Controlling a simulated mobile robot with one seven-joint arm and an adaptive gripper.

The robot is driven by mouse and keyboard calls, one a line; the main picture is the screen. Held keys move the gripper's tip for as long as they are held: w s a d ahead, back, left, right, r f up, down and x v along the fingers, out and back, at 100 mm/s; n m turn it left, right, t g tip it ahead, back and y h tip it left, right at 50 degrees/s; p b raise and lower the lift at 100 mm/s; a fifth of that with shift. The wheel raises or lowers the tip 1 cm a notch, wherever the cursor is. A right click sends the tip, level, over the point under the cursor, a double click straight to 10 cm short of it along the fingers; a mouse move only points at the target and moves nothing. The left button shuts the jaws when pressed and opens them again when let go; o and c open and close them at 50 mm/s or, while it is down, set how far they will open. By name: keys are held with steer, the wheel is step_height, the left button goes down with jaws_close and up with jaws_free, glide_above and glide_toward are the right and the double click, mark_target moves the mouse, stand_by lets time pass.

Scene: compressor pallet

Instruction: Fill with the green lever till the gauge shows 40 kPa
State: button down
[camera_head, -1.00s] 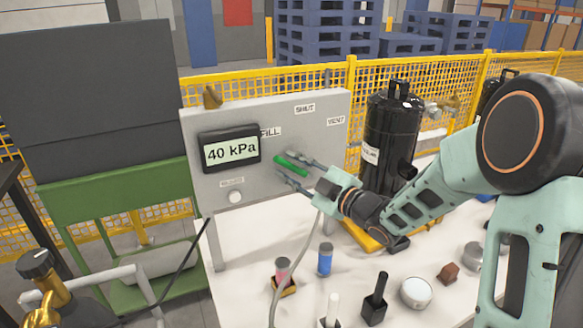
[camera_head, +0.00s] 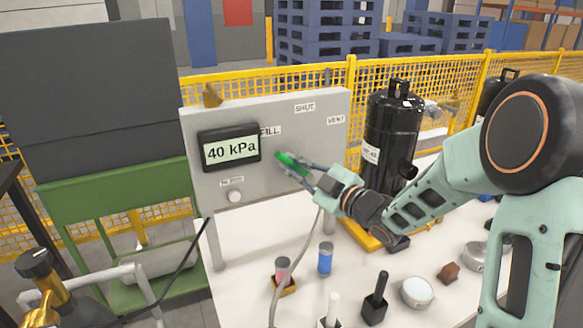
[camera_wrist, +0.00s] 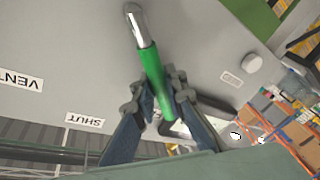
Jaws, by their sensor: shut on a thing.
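The green lever (camera_head: 295,164) is on the grey panel (camera_head: 225,183), slanting up and left below the FILL label (camera_head: 270,131). In the wrist view the lever (camera_wrist: 153,70) has a green grip and a bare metal end on the panel. My gripper (camera_head: 287,162) is shut on the green grip, with its fingers on either side of it; the wrist view shows the fingers (camera_wrist: 160,92) too. The gauge (camera_head: 231,150) on the panel's left reads 40 kPa. The metal end is hidden in the head view.
The SHUT label (camera_head: 305,108) and VENT label (camera_head: 336,120) are on the panel's right half. A pale knob (camera_head: 235,196) is below the gauge. A black cylinder (camera_head: 390,135) stands right of the panel. Several small items lie on the white table (camera_head: 240,285).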

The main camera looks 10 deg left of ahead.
steer(key=m, duration=0.1)
steer(key=w+d+r+m+t+b, duration=0.1)
steer(key=m, duration=0.1)
steer(key=d+m+b, duration=0.1)
steer(key=m, duration=0.1)
steer(key=shift+w+r+y, duration=0.2)
steer(key=shift+w+y, duration=0.1)
steer(key=shift+w+d+r+m+t+b, duration=0.1)
steer(key=shift+w+d+m+t+b, duration=0.2)
steer(key=shift+m, duration=0.55)
steer(key=shift+w+d+r+m+t+b, duration=0.2)
steer(key=shift+d+m+t, duration=0.25)
steer(key=shift+m, duration=0.45)
steer(key=shift+w+d+r+m+t+b, duration=0.1)
steer(key=shift+w+d+m+t, duration=0.25)
steer(key=shift+m, duration=0.5)
steer(key=c, duration=1.9)
jaws_free()
steer(key=shift+c, duration=0.2)
steer(key=shift+s, duration=0.1)
steer(key=v, duration=1.2)
